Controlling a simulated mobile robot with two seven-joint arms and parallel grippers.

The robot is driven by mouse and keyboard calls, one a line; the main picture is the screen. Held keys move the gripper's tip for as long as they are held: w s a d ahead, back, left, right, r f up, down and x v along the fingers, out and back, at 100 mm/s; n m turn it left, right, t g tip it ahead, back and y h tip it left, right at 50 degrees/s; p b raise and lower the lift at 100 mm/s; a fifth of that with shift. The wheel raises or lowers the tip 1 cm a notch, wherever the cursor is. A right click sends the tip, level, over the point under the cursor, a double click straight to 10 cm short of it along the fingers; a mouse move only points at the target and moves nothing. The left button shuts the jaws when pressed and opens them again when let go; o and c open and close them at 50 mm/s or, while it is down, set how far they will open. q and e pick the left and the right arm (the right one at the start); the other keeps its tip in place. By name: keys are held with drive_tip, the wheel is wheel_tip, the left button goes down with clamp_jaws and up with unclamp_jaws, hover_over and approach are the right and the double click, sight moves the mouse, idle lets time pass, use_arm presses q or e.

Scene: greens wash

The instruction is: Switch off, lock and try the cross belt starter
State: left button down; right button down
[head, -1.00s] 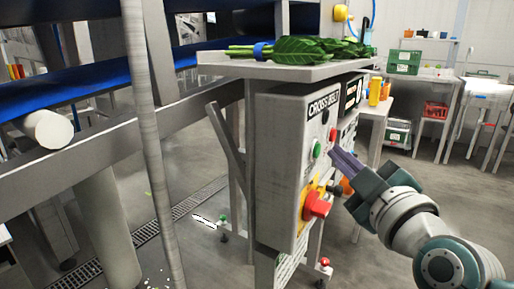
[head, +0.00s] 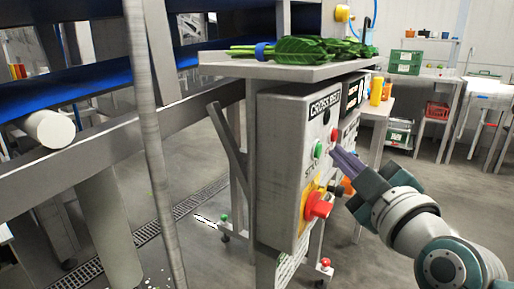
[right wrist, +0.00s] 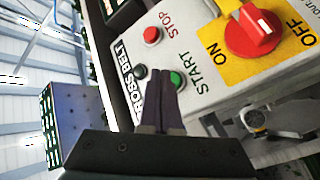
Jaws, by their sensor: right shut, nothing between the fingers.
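The cross belt starter (head: 282,165) is a grey box under a steel shelf. It carries a CROSS BELT label (head: 324,104), a red stop button (head: 333,134), a green start button (head: 318,150) and a red rotary switch (head: 318,205) on a yellow plate. In the right wrist view the switch (right wrist: 253,32) sits between ON and OFF markings; which one it points to is unclear. My right gripper (head: 337,151) is shut and empty, its tips close to the start button (right wrist: 177,78); contact cannot be told. I see no padlock clearly. My left gripper is out of view.
Leafy greens (head: 305,49) lie on the shelf (head: 228,68) above the box. A blue belt conveyor (head: 90,83) and a steel post (head: 152,150) stand at left. Tables with crates (head: 405,62) stand at the back right. Open floor lies at right.

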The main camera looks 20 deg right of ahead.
drive_tip(key=shift+w, duration=0.1)
idle(0.4)
drive_tip(key=shift+w+a, duration=0.2)
drive_tip(key=shift+a, duration=0.05)
idle(0.3)
drive_tip(key=shift+w+a, duration=0.35)
idle(0.5)
drive_tip(key=shift+s+d, duration=0.1)
drive_tip(key=shift+d, duration=0.05)
drive_tip(key=shift+s+d+p, duration=0.45)
drive_tip(key=shift+s+p, duration=0.05)
drive_tip(key=shift+s, duration=0.05)
idle(0.3)
